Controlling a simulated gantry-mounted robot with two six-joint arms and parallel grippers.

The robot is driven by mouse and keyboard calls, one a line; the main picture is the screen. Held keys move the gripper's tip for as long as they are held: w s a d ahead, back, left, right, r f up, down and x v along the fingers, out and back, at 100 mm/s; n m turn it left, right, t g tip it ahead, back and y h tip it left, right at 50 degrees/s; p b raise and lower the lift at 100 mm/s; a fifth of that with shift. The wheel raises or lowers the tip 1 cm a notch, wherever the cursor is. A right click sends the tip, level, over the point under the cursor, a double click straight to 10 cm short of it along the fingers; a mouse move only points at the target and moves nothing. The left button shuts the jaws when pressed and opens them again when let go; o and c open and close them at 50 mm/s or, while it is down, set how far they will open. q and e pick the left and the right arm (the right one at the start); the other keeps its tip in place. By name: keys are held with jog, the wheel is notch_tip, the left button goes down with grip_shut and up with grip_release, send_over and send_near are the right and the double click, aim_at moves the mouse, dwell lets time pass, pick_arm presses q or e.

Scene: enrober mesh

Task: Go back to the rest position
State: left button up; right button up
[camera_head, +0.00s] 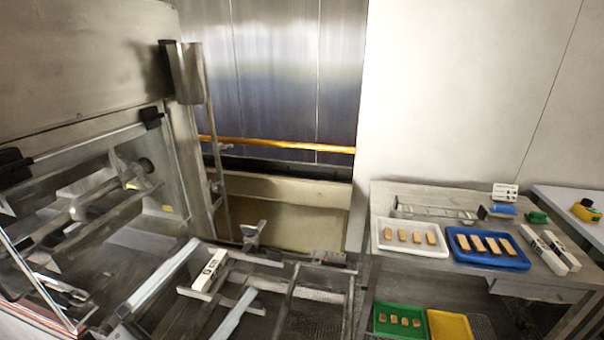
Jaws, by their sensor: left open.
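My left gripper is open, on the left among the grey machine parts. Its outline is hard to tell from the rails and fittings there, and I see nothing held in it. My right gripper is not in view. The enrober's open frame (283,300) of grey rails fills the lower middle. A white block with dark marks (210,270) lies across the rails. A small forked grey fitting (252,234) stands at the frame's back edge.
The clear guard (180,165) and steel housing (80,60) bound the left. At right, a steel table (385,195) carries a white tray (443,252) and blue tray (522,263) of brown bars, and white blocks (553,250). Green (380,331) and yellow (450,325) trays sit below.

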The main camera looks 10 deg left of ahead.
pick_arm(q)
jog(key=s+d+r+t, duration=0.1)
jog(key=d+r, duration=0.1)
jog(key=r, duration=0.4)
jog(key=s+d+r+t, duration=0.1)
jog(key=s+r+t, duration=0.1)
jog(key=r, duration=0.5)
jog(key=s+a+r+n+t+y, duration=0.4)
jog(key=a+r+n+t+y, duration=0.25)
jog(key=n+y, duration=0.4)
notch_tip(320, 180, up, 32)
jog(key=n+g+h+p, duration=0.1)
jog(key=p, duration=3.1)
jog(key=shift+w+r, duration=0.25)
jog(key=shift+w, duration=0.05)
